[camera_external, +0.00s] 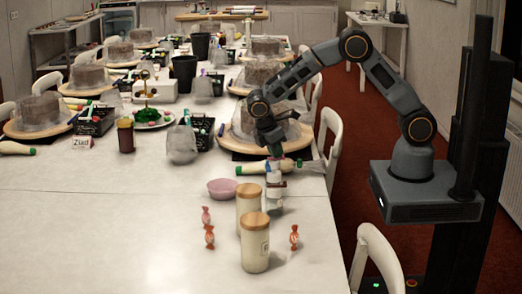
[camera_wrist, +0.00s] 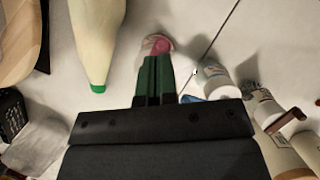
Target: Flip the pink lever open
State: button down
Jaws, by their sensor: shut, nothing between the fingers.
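In the wrist view, a small pink piece (camera_wrist: 160,46), which looks like the pink lever, sits on a pale rounded item just beyond my fingertips. My gripper (camera_wrist: 157,62) has its dark green fingers together with nothing between them. The fingertips overlap the lower part of the pink piece, so I cannot tell whether they touch it. In the external view my gripper (camera_external: 275,153) points down close above the table's right edge, behind small white bottles (camera_external: 275,189). The pink piece is too small to make out there.
A piping bag (camera_wrist: 96,35) with a green tip lies left of my fingers. White bottles (camera_wrist: 213,76) and a reddish-brown bar (camera_wrist: 287,119) are to the right. Wooden-lidded jars (camera_external: 255,248), a pink bowl (camera_external: 222,188) and candies stand nearby. The table's front left is clear.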

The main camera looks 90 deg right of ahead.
jog(key=shift+d+n, duration=0.1)
jog(key=shift+n, duration=0.5)
jog(key=n, duration=0.1)
jog(key=n+t+h, duration=0.1)
jog(key=n, duration=0.1)
jog(key=shift+s+d+p, duration=0.1)
jog(key=shift+d+p, duration=0.2)
jog(key=shift+p, duration=0.1)
jog(key=shift+d+n+t+h+p, duration=0.15)
jog(key=shift+d+n+t+p, duration=0.2)
jog(key=shift+n, duration=0.7)
jog(key=shift+d+n+t+h+p, duration=0.15)
jog(key=shift+n+t, duration=0.3)
jog(key=shift+n, duration=0.6)
jog(key=shift+w+d+n+t+p, duration=0.2)
jog(key=shift+n+t+p, duration=0.2)
jog(key=shift+n, duration=0.65)
jog(key=shift+w+d+n+t+p, duration=0.15)
jog(key=shift+n+t+p, duration=0.25)
jog(key=shift+n, duration=0.65)
jog(key=shift+w+d+n+t+p, duration=0.15)
jog(key=shift+n+t+p, duration=0.2)
jog(key=shift+n, duration=0.35)
jog(key=shift+w+d+n+t+p, duration=0.15)
jog(key=shift+n+p, duration=0.3)
jog(key=shift+n, duration=0.25)
jog(key=shift+n+p, duration=0.3)
jog(key=shift+n, duration=0.2)
jog(key=shift+w+a, duration=0.1)
jog(key=shift+a, duration=0.1)
